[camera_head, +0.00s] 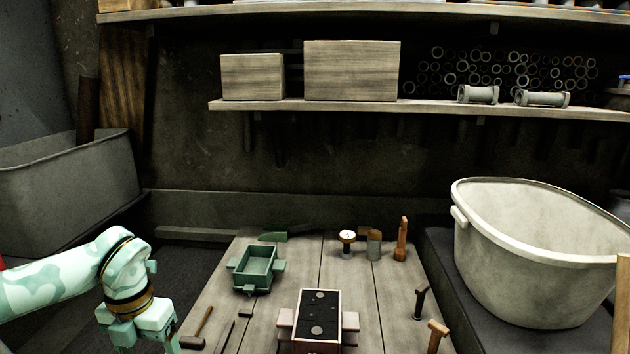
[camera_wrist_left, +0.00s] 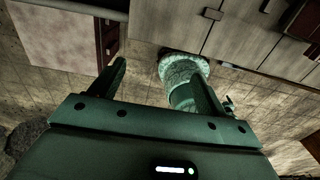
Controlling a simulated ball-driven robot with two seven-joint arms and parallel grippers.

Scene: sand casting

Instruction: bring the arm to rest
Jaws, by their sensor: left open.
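My left arm (camera_head: 60,287) comes in from the left, bends at a dark-banded joint and hangs downward. Its left gripper (camera_head: 145,343) is at the bottom left of the head view, left of the wooden table (camera_head: 215,315) and apart from it. Its lower end is cut off by the frame's edge. In the left wrist view the gripper (camera_wrist_left: 160,72) has its two fingers spread, with nothing held between them. My right arm and gripper are not in view.
On the table are a green open box (camera_head: 256,262), a pink-sided flask with a dark top (camera_head: 318,310), a hammer (camera_head: 203,323) and several small tools. A pale tub (camera_head: 540,245) stands right; a grey bin (camera_head: 65,190) stands left. The floor beside my gripper looks clear.

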